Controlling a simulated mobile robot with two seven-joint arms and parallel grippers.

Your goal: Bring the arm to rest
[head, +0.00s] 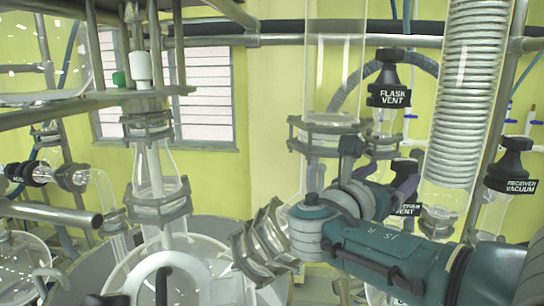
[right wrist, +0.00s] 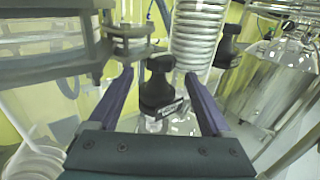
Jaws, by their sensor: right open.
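My right arm comes in from the right in the head view, and its gripper (head: 389,172) is partly hidden behind the wrist. In the right wrist view the two purple fingers of this gripper (right wrist: 158,76) are spread apart with nothing gripped. A black valve knob (right wrist: 158,88) shows between the fingers, with visible gaps on both sides. In the head view a black knob (head: 404,196) with a label ending in "VENT" is beside the fingers, partly covered by the arm. My left gripper is not in view.
The "FLASK VENT" knob (head: 389,82) is above the right gripper. The "RECEIVER VACUUM" knob (head: 511,168) and a coiled glass condenser (head: 470,95) are at the right. Glass vessels, clamps and metal rails (head: 120,96) crowd the left.

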